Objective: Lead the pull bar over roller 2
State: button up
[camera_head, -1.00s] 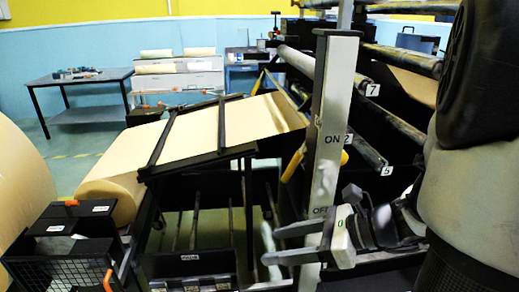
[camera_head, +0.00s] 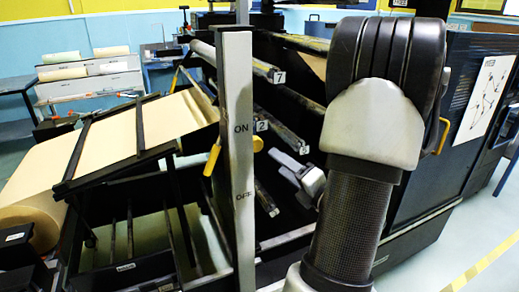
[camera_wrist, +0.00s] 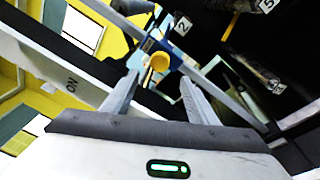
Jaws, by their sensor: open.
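The kraft web (camera_head: 110,150) slopes up over a black frame from its roll at the left. Yellow pieces (camera_head: 213,160) show below its upper end beside the upright post; they may be grips of the pull bar, but I cannot tell. The label 2 (camera_head: 262,126) marks roller 2, behind the post; the roller itself is mostly hidden. My gripper (camera_head: 272,161) is open and empty, right of the post and below the label 2. In the wrist view, a round yellow end (camera_wrist: 159,62) on a blue piece appears beyond my fingertips (camera_wrist: 160,75), apparently not between them.
The grey post (camera_head: 236,165) marked ON and OFF stands close to my gripper. A dark cabinet (camera_head: 440,170) stands behind my arm. Open floor (camera_head: 470,240) shows at the lower right.

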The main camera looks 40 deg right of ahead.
aim_at(257, 146)
jog(key=w, duration=0.8)
jog(key=w+d+b, duration=0.1)
jog(key=w, duration=0.4)
jog(key=shift+c, duration=0.3)
grip_shut()
jog(key=s+d+r+p, duration=0.2)
jog(key=d+r+p, duration=0.2)
jog(key=d, duration=0.4)
jog(key=shift+d+r+p, duration=0.3)
jog(key=shift+d+p, duration=0.05)
jog(key=shift+p, duration=0.1)
jog(key=shift+s+d+f+b, duration=0.2)
jog(key=shift+d+f, duration=0.3)
jog(key=shift+d, duration=0.25)
jog(key=shift+s+d+f+b, duration=0.2)
jog(key=shift+d+f, duration=0.35)
jog(key=shift+d, duration=0.15)
jog(key=shift+s+d+f+b, duration=0.2)
jog(key=shift+d+f, duration=0.3)
jog(key=shift+d, duration=0.25)
